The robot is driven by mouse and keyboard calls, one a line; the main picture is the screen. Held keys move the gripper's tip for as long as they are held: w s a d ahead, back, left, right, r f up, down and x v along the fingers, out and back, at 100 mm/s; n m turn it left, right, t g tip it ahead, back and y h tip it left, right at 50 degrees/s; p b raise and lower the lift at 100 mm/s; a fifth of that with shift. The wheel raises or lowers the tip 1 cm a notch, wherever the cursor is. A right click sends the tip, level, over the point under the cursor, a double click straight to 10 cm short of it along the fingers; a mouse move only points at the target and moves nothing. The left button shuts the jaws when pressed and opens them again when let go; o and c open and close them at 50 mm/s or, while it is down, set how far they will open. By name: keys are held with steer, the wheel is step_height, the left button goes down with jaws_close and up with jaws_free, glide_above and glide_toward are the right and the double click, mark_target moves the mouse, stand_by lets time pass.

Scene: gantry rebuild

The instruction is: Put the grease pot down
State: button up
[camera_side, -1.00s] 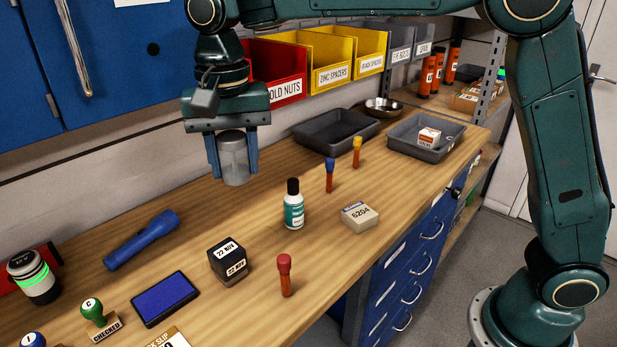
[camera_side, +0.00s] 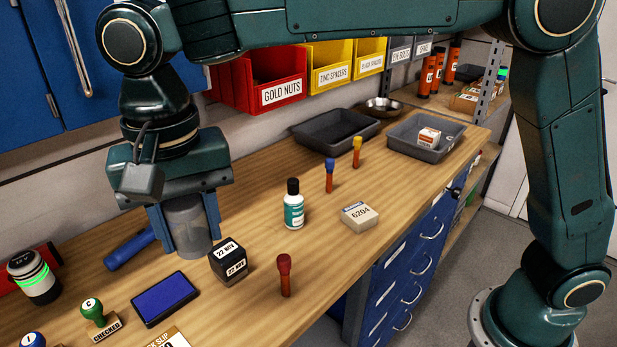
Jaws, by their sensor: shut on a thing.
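The grease pot (camera_side: 187,226) is a grey, cylindrical pot held upright between the blue fingers of my gripper (camera_side: 188,238). My gripper is shut on it, pointing down over the left part of the wooden bench (camera_side: 345,260). The pot's base is close to the bench top, just behind the black date stamp (camera_side: 229,262). I cannot tell whether the base touches the wood. The fingers hide part of the pot's sides.
A blue torch (camera_side: 130,249) lies left of the gripper, partly hidden behind it. A blue ink pad (camera_side: 164,299) lies in front. A white-and-teal bottle (camera_side: 293,205) stands to the right, and a boxed bearing (camera_side: 359,216) lies beyond it. Wood between stamp and bottle is clear.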

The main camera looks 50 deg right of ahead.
glide_above(222, 333)
step_height(222, 333, down, 15)
steer(key=shift+r, duration=0.1)
stand_by(0.4)
steer(key=shift+f, duration=2.1)
steer(key=shift+f, duration=0.1)
steer(key=o, duration=1.1)
steer(key=shift+c, duration=0.2)
step_height(222, 333, up, 12)
